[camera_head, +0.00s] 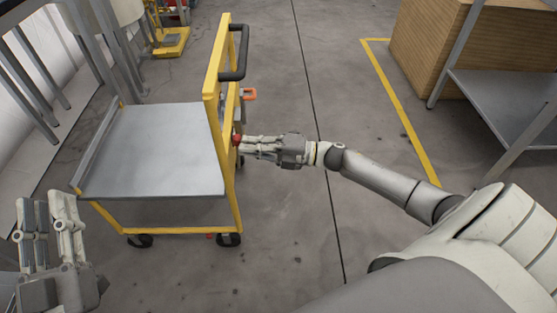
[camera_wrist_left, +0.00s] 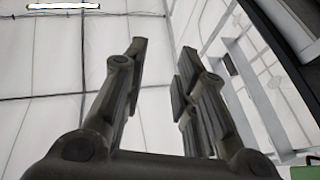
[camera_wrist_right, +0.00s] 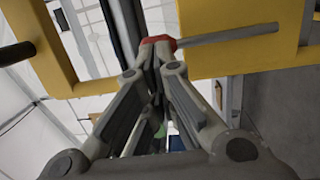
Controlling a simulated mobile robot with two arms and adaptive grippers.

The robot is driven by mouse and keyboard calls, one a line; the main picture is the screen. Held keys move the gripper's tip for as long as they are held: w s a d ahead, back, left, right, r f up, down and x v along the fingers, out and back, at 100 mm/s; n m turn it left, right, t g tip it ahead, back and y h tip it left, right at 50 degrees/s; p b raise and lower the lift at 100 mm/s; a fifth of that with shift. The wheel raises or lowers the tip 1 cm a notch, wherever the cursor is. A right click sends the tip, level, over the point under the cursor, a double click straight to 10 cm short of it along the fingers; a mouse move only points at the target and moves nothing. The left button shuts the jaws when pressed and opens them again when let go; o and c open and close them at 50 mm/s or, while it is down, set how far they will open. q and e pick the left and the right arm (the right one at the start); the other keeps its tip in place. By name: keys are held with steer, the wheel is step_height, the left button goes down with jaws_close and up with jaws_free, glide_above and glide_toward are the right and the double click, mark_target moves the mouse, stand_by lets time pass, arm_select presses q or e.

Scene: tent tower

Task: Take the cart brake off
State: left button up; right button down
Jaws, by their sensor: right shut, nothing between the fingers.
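The cart has a yellow frame (camera_head: 218,50), a grey deck (camera_head: 150,150) and a black push handle (camera_head: 238,60). A small red part (camera_head: 237,140) shows at the cart's upright; in the right wrist view a red piece (camera_wrist_right: 160,41) with a grey rod (camera_wrist_right: 230,34) lies just beyond my fingertips. I take this for the brake lever. My right gripper (camera_head: 243,145) is shut and empty, its tips at or very near the red part; contact is unclear. My left gripper (camera_head: 48,203) is open and empty, left of the cart's front corner.
An orange bracket (camera_head: 249,94) sticks out from the cart's right side. A metal rack (camera_head: 500,100) and a wooden box (camera_head: 430,45) stand at the right, beyond a yellow floor line (camera_head: 405,120). Grey legs of a structure stand at the left.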

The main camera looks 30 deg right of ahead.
arm_select(q)
steer(key=shift+w+a+f+g+y+p, duration=0.1)
steer(key=shift+w+f+g+y+p, duration=0.15)
steer(key=shift+f+g, duration=0.5)
steer(key=shift+w+a+f+g+y+p, duration=0.15)
steer(key=shift+f+g, duration=0.25)
steer(key=shift+f, duration=0.8)
steer(key=shift+w+d+f+g+y+p, duration=0.15)
steer(key=shift+w+f+g+y, duration=0.15)
steer(key=shift+f+g, duration=0.45)
arm_select(e)
steer(key=shift+w+a+r, duration=0.2)
steer(key=shift+w+a, duration=0.05)
steer(key=shift+a, duration=0.25)
arm_select(q)
steer(key=shift+a+f, duration=0.1)
steer(key=shift+f, duration=0.1)
